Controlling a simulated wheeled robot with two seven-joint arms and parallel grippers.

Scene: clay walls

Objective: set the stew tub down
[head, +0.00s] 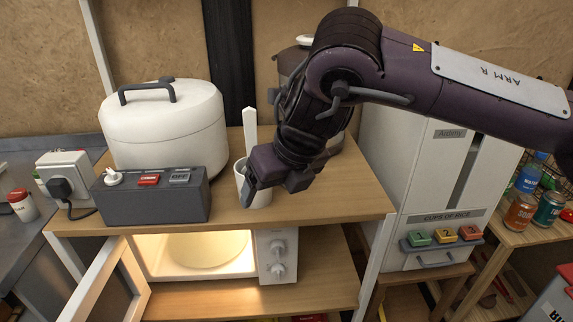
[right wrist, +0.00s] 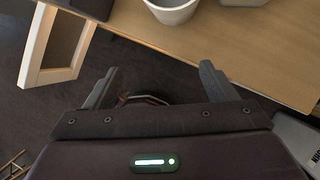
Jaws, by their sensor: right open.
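I see nothing that I can surely name as the stew tub. A white cup (head: 262,192) with a white paddle (head: 249,130) standing in it is on the wooden shelf top, partly behind my right gripper. A pale round cup also shows at the top of the right wrist view (right wrist: 172,10). My right gripper (head: 257,188) is in front of the shelf top's front edge. In the right wrist view its two fingers (right wrist: 158,82) are spread apart with nothing between them. My left gripper is out of view.
A white cooker (head: 163,128) and a dark switch box (head: 155,200) stand left on the shelf top (head: 335,200). Below, a lit microwave (head: 275,255) has its door (head: 105,285) swung open. A white rice dispenser (head: 410,170) stands right, beside a shelf of cans (head: 520,212).

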